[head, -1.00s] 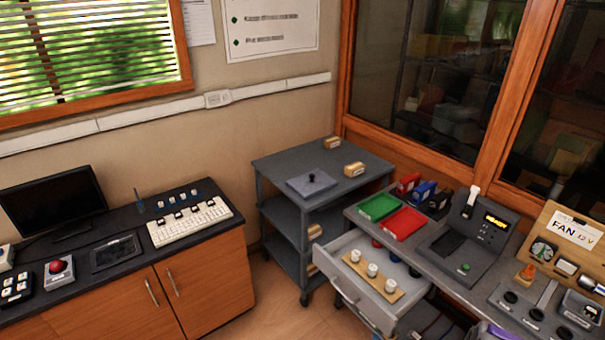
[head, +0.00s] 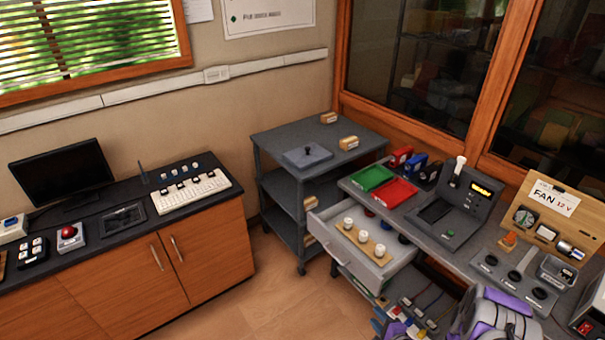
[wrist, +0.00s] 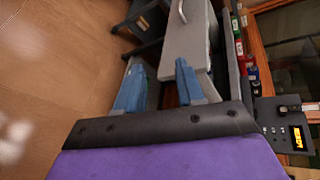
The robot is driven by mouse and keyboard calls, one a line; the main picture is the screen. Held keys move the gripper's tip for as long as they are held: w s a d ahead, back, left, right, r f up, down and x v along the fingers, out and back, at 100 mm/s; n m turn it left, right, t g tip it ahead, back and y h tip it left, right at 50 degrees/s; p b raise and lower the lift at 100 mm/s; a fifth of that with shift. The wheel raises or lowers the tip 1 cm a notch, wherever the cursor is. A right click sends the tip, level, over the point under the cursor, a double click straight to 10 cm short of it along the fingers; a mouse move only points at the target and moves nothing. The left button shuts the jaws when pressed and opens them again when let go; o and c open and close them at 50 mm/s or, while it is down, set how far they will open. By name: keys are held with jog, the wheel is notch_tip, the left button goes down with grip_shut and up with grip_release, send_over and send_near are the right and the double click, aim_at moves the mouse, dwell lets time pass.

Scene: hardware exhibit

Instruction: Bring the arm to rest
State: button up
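My gripper (wrist: 158,68) shows in the wrist view with its two blue fingers apart and nothing held between them. Behind the fingers lie the light grey drawer and the workbench side. My purple and grey arm (head: 498,318) shows at the bottom right of the head view, in front of the workbench. The gripper's fingertips cannot be made out there.
The workbench (head: 440,240) has an open drawer (head: 345,272) with white knobs on a wooden strip. Red (head: 395,191) and green (head: 370,178) trays sit on top. A grey shelf cart (head: 270,150) stands behind. Floor (head: 270,310) at front centre is clear.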

jog(key=w+d+r+n+g+h, duration=0.3)
jog(key=d+r+n+g+h, duration=0.15)
jog(key=d+r+n, duration=0.35)
jog(key=s+a+r+n+g+h, duration=0.1)
jog(key=s+r+g, duration=0.1)
jog(key=r, duration=0.6)
jog(key=s+r+n+g+h, duration=0.1)
jog(key=s+r+g, duration=0.15)
jog(key=r, duration=0.45)
jog(key=s+a+r+n+g, duration=0.25)
jog(key=s+a+r, duration=0.45)
jog(key=s+r, duration=0.5)
jog(key=s+a+r+n+g, duration=0.1)
jog(key=s+a+r, duration=0.1)
jog(key=s+a, duration=0.2)
jog(key=s+a+r+n+g+y, duration=0.1)
jog(key=s+a+r+n, duration=0.1)
jog(key=s, duration=0.8)
jog(key=s+a+r+n+g+y, duration=0.1)
jog(key=s+a+r+n, duration=0.1)
jog(key=s+a+r, duration=0.2)
jog(key=s+a, duration=0.1)
jog(key=s, duration=0.2)
jog(key=shift+s+a, duration=0.2)
jog(key=shift+a, duration=0.1)
jog(key=shift+d+r, duration=0.1)
jog(key=shift+d, duration=0.1)
